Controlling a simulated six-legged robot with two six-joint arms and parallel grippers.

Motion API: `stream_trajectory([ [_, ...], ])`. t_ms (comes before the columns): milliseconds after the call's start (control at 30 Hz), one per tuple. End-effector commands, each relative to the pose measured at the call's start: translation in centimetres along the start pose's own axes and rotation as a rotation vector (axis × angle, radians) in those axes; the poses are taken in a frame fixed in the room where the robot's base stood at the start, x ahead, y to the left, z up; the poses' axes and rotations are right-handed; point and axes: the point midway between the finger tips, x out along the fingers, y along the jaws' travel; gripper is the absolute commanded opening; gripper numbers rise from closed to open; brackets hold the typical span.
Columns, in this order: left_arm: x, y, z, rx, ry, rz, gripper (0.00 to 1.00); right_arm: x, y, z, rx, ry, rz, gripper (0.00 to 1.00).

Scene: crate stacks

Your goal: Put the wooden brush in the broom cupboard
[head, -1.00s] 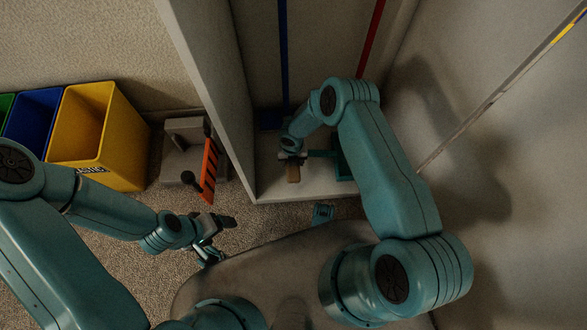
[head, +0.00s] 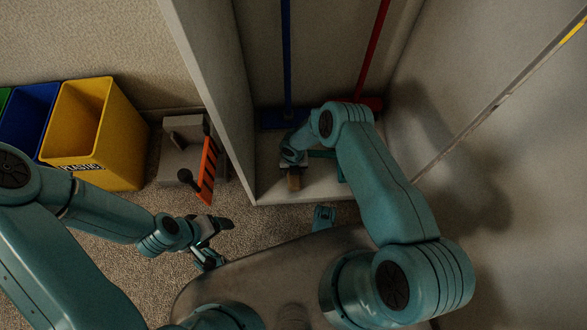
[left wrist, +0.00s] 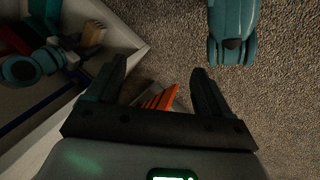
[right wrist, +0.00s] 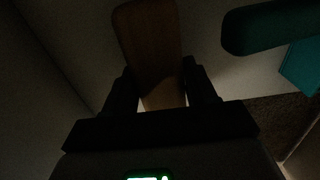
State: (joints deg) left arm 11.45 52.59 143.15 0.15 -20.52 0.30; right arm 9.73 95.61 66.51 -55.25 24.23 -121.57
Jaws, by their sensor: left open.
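The wooden brush (right wrist: 148,45) shows in the right wrist view as a brown block between the two fingers of my right gripper (right wrist: 163,85), which look pressed on its sides. In the head view the brush (head: 294,182) is small and partly hidden, below my right gripper (head: 294,163). It is inside the pale broom cupboard (head: 258,194), near its front edge and low over its floor; I cannot tell whether it touches. My left gripper (head: 214,226) is open and empty, outside the cupboard, and its spread fingers (left wrist: 157,85) show in the left wrist view.
A blue broom (head: 286,70) and a red broom (head: 374,50) stand at the back of the cupboard. Left of its side wall are a grey object with an orange-striped part (head: 207,170), a yellow bin (head: 120,150) and a blue bin (head: 30,115).

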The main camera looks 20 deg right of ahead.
Motion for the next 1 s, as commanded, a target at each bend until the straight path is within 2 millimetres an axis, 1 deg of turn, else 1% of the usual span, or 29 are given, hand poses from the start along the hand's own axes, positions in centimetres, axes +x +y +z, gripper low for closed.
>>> stream_trajectory([
  [33, 0.0, 0.0, 0.0, 0.0, 0.001, 0.0, 0.81, 0.0, 0.0, 0.0, 0.0, -0.001, 0.0, 0.72],
  [67, 0.0, 0.0, 0.0, 0.0, 0.001, 0.0, 0.81, 0.0, 0.0, 0.0, 0.0, 0.0, 0.0, 0.81],
  [333, -0.1, 0.0, 0.0, 0.0, 0.0, 0.0, 0.81, -0.1, 0.0, 0.0, 0.0, 0.0, 0.0, 0.81],
  [467, -0.9, 0.4, 0.2, 0.001, -0.007, 0.0, 0.81, -0.9, 0.0, 0.0, 0.0, -0.001, 0.0, 0.81],
  [567, -1.7, 0.8, 0.4, 0.006, -0.011, 0.001, 0.81, -3.0, 0.0, 0.1, -0.001, -0.002, 0.0, 0.81],
  [700, -2.9, 1.4, 0.7, 0.015, -0.02, 0.002, 0.81, -6.5, 0.0, 0.1, -0.001, -0.002, 0.001, 0.81],
  [800, -3.5, 1.8, 0.9, 0.021, -0.026, 0.002, 0.81, -8.7, 0.0, 0.1, -0.001, -0.002, 0.001, 0.81],
  [900, -3.9, 2.0, 1.1, 0.025, -0.031, 0.003, 0.81, -10.5, 0.0, 0.1, 0.0, -0.002, 0.0, 0.81],
  [1000, -4.2, 2.2, 1.2, 0.028, -0.033, 0.003, 0.81, -11.6, 0.0, 0.1, -0.001, -0.001, 0.0, 0.81],
])
